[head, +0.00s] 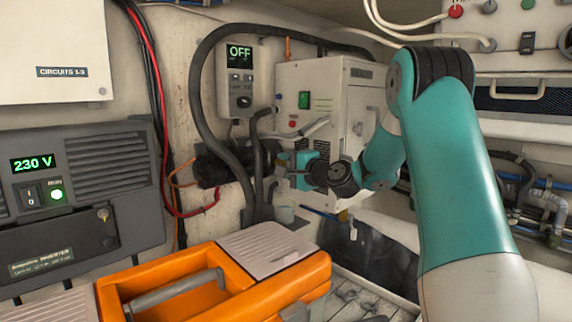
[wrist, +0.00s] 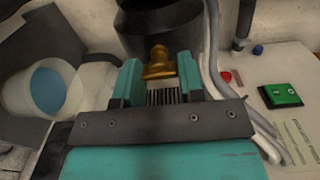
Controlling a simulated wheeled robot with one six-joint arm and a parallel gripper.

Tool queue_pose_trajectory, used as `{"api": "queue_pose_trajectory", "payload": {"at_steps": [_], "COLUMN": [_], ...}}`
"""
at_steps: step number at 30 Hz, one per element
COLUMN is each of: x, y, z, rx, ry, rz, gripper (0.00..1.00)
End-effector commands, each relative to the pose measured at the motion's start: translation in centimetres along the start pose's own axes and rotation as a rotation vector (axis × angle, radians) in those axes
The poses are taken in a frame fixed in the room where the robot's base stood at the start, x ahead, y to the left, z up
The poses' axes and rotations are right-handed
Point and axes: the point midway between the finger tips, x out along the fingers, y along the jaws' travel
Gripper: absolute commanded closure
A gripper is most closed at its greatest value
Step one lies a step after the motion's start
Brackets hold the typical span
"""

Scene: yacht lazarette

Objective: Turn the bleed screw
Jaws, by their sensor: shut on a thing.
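The bleed screw (wrist: 160,62) is a small brass piece, seen in the wrist view in front of a dark round body (wrist: 150,28). My gripper (wrist: 158,78) has its two teal fingers on either side of the screw, shut on it. In the head view my gripper (head: 287,174) is at the end of my arm, beside the lower left of a white cabinet (head: 322,100). The screw is too small and covered there to make out. How far the screw is turned cannot be told.
A pale cup with blue inside (wrist: 48,88) is left of the gripper in the wrist view. Grey pipes (wrist: 213,60) run close on the right. A control box reading OFF (head: 240,80) hangs behind.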

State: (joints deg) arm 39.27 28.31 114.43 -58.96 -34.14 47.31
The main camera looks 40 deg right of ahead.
Motion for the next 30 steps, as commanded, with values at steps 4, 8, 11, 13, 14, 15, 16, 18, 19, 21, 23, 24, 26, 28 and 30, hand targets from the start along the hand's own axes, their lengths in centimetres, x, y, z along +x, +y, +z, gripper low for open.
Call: {"api": "queue_pose_trajectory", "payload": {"at_steps": [4, 8, 11, 13, 14, 15, 16, 18, 19, 21, 23, 24, 26, 28, 30], "x": [0.0, 0.0, 0.0, 0.0, 0.0, 0.0, 0.0, 0.0, 0.0, 0.0, 0.0, 0.0, -0.1, -0.6, -1.4], "y": [0.0, 0.0, 0.1, 0.1, 0.1, 0.1, 0.1, 0.1, 0.1, 0.0, 0.0, 0.0, 0.1, 0.1, 0.3], "z": [-0.1, -0.1, -0.1, -0.1, -0.1, -0.1, -0.1, -0.1, -0.1, 0.0, 0.0, 0.0, 0.0, -0.1, -0.1], "rx": [0.011, 0.012, 0.012, 0.011, 0.011, 0.011, 0.011, 0.011, 0.011, 0.01, 0.01, 0.01, 0.01, 0.01, 0.01], "ry": [0.003, 0.003, 0.003, 0.003, 0.003, 0.003, 0.003, 0.002, 0.002, 0.001, 0.001, 0.0, 0.001, 0.002, 0.003], "rz": [0.0, 0.0, 0.0, 0.0, 0.0, 0.0, 0.0, 0.0, 0.0, 0.0, 0.0, 0.0, 0.0, 0.0, 0.001], "gripper": [0.87, 0.88, 0.88, 0.88, 0.62, 0.52, 0.45, 0.38, 0.38, 0.38, 0.38, 0.38, 0.38, 0.38, 0.38]}}
